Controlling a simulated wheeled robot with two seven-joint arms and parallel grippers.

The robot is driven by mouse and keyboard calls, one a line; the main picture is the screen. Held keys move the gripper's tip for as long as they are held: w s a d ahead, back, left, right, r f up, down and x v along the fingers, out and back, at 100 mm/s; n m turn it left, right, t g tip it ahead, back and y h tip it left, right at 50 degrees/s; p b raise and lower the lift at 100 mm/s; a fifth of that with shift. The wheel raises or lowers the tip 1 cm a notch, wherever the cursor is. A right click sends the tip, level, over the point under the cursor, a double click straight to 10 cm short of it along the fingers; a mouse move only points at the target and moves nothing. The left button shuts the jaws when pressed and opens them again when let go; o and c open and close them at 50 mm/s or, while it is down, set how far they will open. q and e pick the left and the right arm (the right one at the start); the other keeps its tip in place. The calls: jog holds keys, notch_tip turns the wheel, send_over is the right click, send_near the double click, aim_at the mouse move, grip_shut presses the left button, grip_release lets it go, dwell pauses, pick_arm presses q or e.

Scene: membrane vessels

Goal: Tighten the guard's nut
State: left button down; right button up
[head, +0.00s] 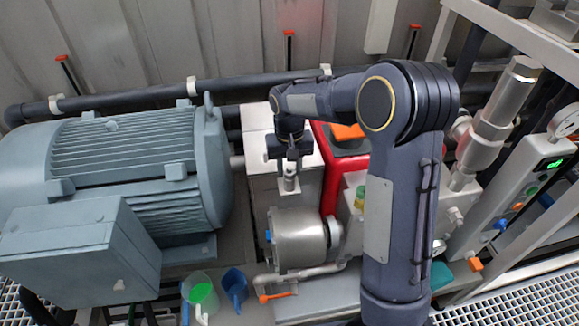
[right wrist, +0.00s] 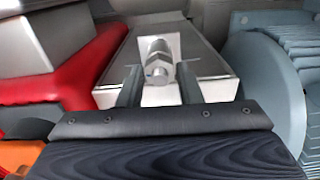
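The guard is a pale grey box between the motor and the red part, in the head view (head: 257,155). In the right wrist view the guard (right wrist: 205,62) shows a light top with a metal nut on a stud (right wrist: 158,62) standing up from it. The nut also shows small in the head view (head: 290,182). My right gripper (head: 291,165) points down at the nut. In the right wrist view its two fingers (right wrist: 160,82) stand apart, one on each side of the nut, with small gaps visible. My left gripper is out of view.
A large blue-grey motor (head: 125,165) stands left of the guard. A red frame (head: 333,175) is close on its right. A dark pipe (head: 150,96) runs behind.

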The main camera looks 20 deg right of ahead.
aim_at(290, 171)
jog(key=o, duration=0.3)
notch_tip(290, 171, up, 8)
jog(key=shift+f, duration=0.2)
dwell(0.6)
